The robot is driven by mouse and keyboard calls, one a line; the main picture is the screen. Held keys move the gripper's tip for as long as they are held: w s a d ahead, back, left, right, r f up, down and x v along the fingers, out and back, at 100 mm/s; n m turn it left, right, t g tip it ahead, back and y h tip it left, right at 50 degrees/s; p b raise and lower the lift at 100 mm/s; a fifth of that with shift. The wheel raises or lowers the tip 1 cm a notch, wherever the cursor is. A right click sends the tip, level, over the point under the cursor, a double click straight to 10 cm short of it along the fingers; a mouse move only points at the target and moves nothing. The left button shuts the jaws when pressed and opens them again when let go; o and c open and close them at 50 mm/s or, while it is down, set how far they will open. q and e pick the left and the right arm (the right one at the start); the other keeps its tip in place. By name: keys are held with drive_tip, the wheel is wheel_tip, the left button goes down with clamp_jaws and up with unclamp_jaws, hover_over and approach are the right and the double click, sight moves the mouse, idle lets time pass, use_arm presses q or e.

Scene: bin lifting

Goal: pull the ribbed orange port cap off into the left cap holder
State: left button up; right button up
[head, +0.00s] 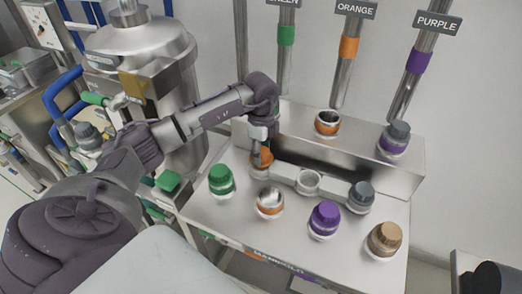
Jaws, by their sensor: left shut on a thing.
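The ribbed orange cap (262,158) is in my left gripper (262,146), which is shut on it and points down. The cap is at the left cap holder (257,172), at the left end of a row of holders on the steel bench. The cap and gripper hide part of this holder, and I cannot tell whether the cap is seated in it or just above. The orange-ringed port (327,123) on the raised ledge behind has no cap and its mouth is open. My right gripper is not in view.
The middle holder (308,182) is empty; a grey cap (361,194) is at the right one. A green cap (221,178), a silver-topped orange-ringed fitting (270,202), a purple cap (324,216) and a tan cap (384,238) stand in front. A grey-capped purple port (394,138) is at back right.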

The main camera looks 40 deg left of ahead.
use_arm(q)
drive_tip(key=shift+f, duration=0.25)
drive_tip(key=shift+f+b, duration=0.4)
drive_tip(key=shift+f, duration=0.3)
idle(0.9)
drive_tip(key=o, duration=1.5)
drive_tip(key=shift+c, duration=0.2)
wheel_tip(320, 180, up, 12)
drive_tip(key=shift+s+f, duration=0.1)
drive_tip(key=shift+s, duration=0.05)
